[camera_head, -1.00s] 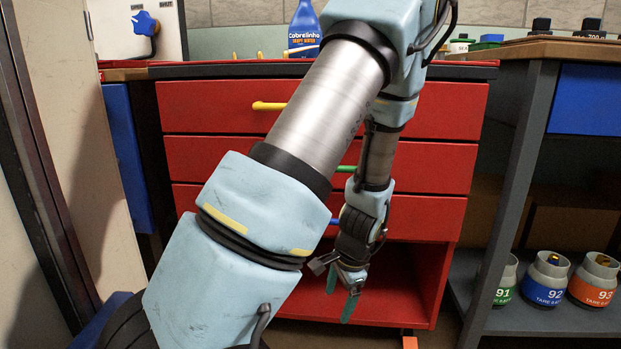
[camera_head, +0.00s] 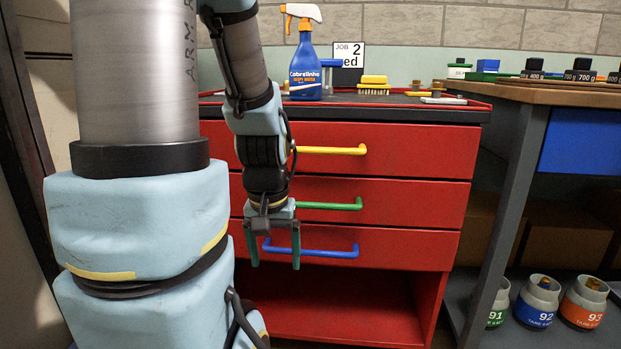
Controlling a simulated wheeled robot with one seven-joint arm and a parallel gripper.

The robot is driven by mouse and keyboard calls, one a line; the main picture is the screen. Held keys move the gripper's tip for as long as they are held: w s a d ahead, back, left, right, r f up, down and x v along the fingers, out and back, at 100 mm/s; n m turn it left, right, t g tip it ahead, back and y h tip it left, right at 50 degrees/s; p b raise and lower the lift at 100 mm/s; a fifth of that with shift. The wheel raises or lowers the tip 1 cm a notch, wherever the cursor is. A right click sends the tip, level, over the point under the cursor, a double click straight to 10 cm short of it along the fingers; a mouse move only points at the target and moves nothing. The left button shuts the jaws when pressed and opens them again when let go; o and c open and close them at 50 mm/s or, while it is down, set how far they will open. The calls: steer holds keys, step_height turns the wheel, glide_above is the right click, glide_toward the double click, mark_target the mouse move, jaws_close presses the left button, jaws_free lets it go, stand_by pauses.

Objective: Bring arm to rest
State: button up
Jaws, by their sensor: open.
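My gripper (camera_head: 273,257) hangs pointing down in front of the red drawer cabinet (camera_head: 400,152), at the height of the lowest drawer. Its two dark green fingers are spread apart with nothing between them. It overlaps the left end of the blue handle (camera_head: 325,253) in the picture; I cannot tell whether they touch. My arm fills the left side of the view, with its forearm coming down past the cabinet's upper left. The three drawers, with yellow (camera_head: 335,150), green (camera_head: 335,206) and blue handles, look shut.
A blue spray bottle (camera_head: 305,70), a yellow brush (camera_head: 373,86) and a "JOB 2" card (camera_head: 349,54) stand on the cabinet top. An open red shelf (camera_head: 350,305) lies below the drawers. At right is a wooden-topped bench (camera_head: 560,90) with numbered canisters (camera_head: 537,300) underneath.

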step_height(320, 180, up, 34)
steer(key=p, duration=3.3)
steer(key=shift+r, duration=0.15)
